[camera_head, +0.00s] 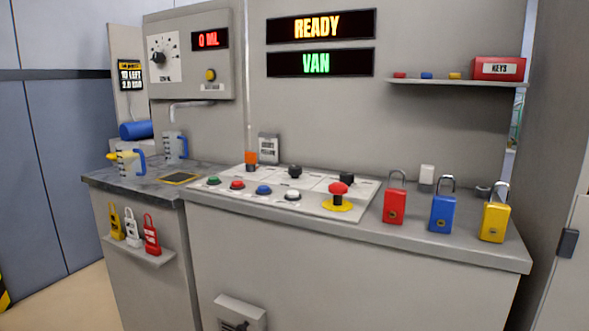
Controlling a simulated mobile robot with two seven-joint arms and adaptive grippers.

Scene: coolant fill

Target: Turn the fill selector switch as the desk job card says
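A black rotary knob (158,57) sits on a white dial plate on the grey wall unit at the upper left; it looks like the fill selector switch. The printing around it is too small to read, and I cannot tell its setting. A red display (210,40) beside it reads 0 ML. A small grey card (268,147) stands at the back of the desk; its text is too small to read. A dark sign (130,75) left of the unit seems to read 10 LEFT, 2.0 BAR. Neither of my grippers is in view.
A spout (190,104) hangs below the unit, over a clear jug (175,146); another jug (128,163) stands nearer. The control panel (225,197) bears several buttons and a red mushroom button (338,188). Red (396,205), blue (442,213) and yellow (494,221) padlocks stand right.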

